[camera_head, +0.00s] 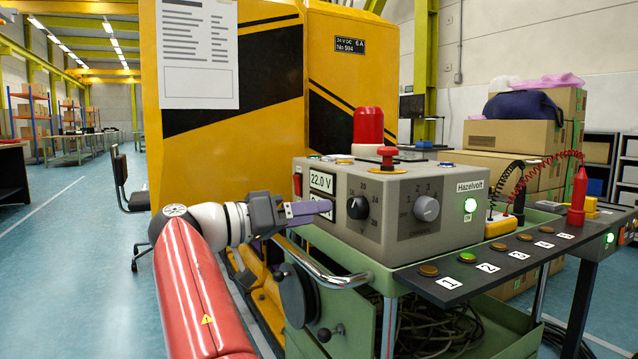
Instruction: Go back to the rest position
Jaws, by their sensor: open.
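My gripper (322,210) reaches in from the left, in front of the left face of a grey control box. Its fingers point right, toward a black knob (357,207) with a number scale. I cannot tell whether the fingertips touch the box. No object shows between the fingers, and their gap is hard to see from this side. The control box (430,175) has a display reading 22.0 V (321,182), and a second display below it is partly hidden by my gripper.
The box stands on a green cart (385,275) with a metal handle rail (335,278). A red mushroom button (387,158) and a red lamp (368,126) rise above the box. A yellow machine (270,90) stands behind. Open blue floor (90,260) lies to the left.

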